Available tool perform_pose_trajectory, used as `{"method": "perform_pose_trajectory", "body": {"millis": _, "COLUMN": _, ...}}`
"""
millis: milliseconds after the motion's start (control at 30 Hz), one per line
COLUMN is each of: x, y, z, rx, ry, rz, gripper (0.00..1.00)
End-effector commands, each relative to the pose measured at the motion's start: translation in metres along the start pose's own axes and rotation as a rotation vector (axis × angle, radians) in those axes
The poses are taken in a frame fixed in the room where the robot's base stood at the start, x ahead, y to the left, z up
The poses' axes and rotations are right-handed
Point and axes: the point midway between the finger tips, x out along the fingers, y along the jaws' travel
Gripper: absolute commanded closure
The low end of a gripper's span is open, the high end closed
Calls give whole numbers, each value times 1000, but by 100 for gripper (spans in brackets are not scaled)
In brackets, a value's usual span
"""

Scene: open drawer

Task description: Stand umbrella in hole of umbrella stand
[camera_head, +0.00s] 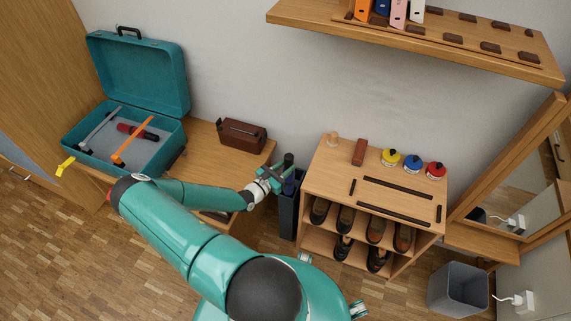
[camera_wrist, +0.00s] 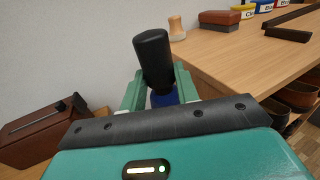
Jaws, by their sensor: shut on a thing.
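The umbrella (camera_wrist: 155,60) shows a black handle standing up between my gripper's fingers in the wrist view, with a bit of blue below it. In the head view its dark handle (camera_head: 289,159) rises above my gripper (camera_head: 275,178). My gripper (camera_wrist: 160,88) is shut on the umbrella. The umbrella stand (camera_head: 287,215) is a tall dark box between the wooden bench and the shoe cabinet. The umbrella is upright over the stand, its blue part at the stand's top. My gripper hides part of the opening, so I cannot tell how deep the umbrella sits.
The shoe cabinet (camera_head: 330,181) stands close on the right, with colored tins, a brush and shoes. A brown box (camera_head: 242,134) and an open teal toolbox (camera_head: 138,75) are on the bench at left. A grey bin (camera_head: 458,288) stands at lower right. A shelf (camera_head: 420,45) hangs above.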

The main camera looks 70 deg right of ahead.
Motion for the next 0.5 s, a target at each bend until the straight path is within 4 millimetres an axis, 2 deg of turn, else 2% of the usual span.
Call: {"method": "perform_pose_trajectory", "body": {"millis": 500, "x": 1, "y": -1, "z": -33, "rx": -1, "ry": -1, "rz": -1, "gripper": 100}}
